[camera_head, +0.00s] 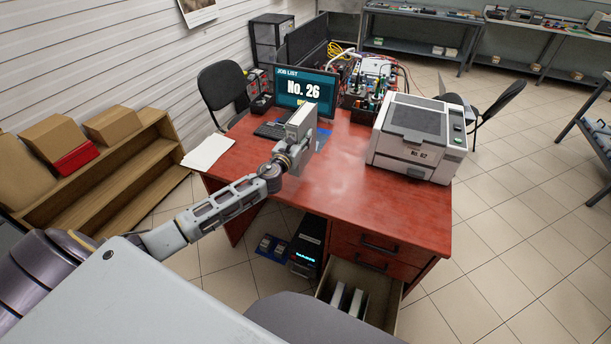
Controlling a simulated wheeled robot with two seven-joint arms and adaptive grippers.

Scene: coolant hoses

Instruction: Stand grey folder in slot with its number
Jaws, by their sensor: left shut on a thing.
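My left gripper (298,147) is above the left middle of the red desk, in front of the monitor. It is shut on a pale grey, block-like thing (301,118), apparently the grey folder, held raised and tilted. Its number cannot be read, and the wrist and gripper hide part of it. The monitor (306,89) reads "JOB LIST" and "No. 26"; a smaller yellow line below is partly covered. An open drawer (388,312) at the desk's front holds a few upright grey and dark folder-like things (346,299). No slot numbers are readable there. My right gripper is out of view.
A printer (417,137) stands on the right of the red desk (390,205). A keyboard (271,131) and crowded tools lie near the monitor. White papers (207,152) lie at the left edge. A grey chair (312,322) is in front. The desk's front middle is clear.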

